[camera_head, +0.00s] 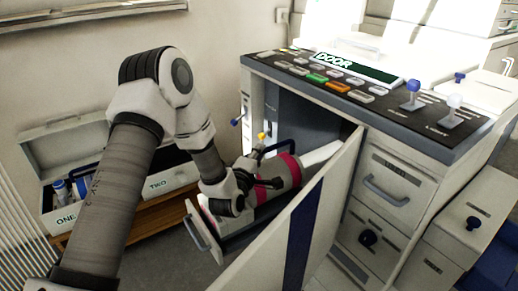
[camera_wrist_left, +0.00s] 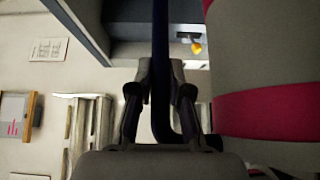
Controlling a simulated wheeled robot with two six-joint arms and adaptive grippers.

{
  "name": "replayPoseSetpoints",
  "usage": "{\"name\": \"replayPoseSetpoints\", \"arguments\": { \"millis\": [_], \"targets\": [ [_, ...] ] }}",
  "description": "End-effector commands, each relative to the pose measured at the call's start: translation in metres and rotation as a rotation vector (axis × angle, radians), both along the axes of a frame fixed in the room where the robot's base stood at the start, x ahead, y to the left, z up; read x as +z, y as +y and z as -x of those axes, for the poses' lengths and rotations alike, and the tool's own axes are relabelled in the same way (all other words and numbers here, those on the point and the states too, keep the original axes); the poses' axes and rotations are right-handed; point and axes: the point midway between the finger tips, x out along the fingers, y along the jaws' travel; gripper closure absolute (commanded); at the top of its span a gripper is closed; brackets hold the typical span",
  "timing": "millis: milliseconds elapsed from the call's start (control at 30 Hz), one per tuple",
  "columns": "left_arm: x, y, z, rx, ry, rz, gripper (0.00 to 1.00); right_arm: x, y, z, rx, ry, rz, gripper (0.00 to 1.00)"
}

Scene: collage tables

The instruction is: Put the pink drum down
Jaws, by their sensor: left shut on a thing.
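The pink drum (camera_head: 290,170) is a grey cylinder with pink bands and a dark blue handle. It lies on its side at the mouth of the open cabinet in the head view. In the left wrist view the drum (camera_wrist_left: 265,115) fills the right side. My left gripper (camera_head: 268,183) is shut on the drum's dark handle (camera_wrist_left: 160,90), which runs between its fingers. The drum is over or in a pulled-out drawer (camera_head: 203,232); I cannot tell whether it touches it. The arm hides part of the drum. My right gripper is not in view.
The open cabinet door (camera_head: 300,225) stands close to the drum's right. A control console (camera_head: 370,85) with buttons and levers is above. An open case (camera_head: 115,190) with bottles sits on a wooden bench (camera_head: 170,205) at the left.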

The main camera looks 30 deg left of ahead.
Motion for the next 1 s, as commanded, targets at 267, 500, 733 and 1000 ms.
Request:
{"name": "replayPoseSetpoints", "arguments": {
  "millis": [267, 500, 733, 1000],
  "targets": [
    [-0.019, 0.0, -0.001, -0.001, -0.006, -0.002, 1.0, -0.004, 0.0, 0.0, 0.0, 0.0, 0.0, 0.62],
    [-0.022, 0.0, 0.0, 0.0, 0.001, -0.001, 0.61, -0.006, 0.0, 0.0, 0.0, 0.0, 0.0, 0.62],
    [-0.022, 0.0, 0.0, 0.0, 0.0, -0.001, 0.57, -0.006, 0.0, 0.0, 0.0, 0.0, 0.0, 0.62],
    [-0.02, -0.005, 0.02, -0.001, 0.004, 0.002, 0.57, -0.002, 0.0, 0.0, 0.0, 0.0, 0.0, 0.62]
  ]
}}
